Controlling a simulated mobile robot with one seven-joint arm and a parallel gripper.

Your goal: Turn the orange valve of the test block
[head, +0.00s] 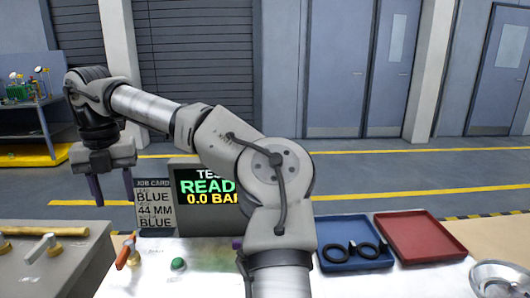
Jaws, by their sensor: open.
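The orange valve (123,256) is a short slanted handle at the left of the pale bench top, beside a green button (178,264). My gripper (114,202) hangs above and slightly left of the valve, fingers pointing down. Its fingers are apart with nothing between them. They do not appear to touch the valve, though the exact height gap is hard to tell. Behind the button, a dark screen (205,188) reads READY and 0.0 BAR, its right side hidden by my arm. The outline of the test block is unclear.
A grey block (60,270) with brass-coloured handles (42,247) stands left of the valve. A job card (154,205) stands beside the screen. Right of my arm are a blue tray (345,228) with black rings, a red tray (425,230) and a metal bowl (497,277).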

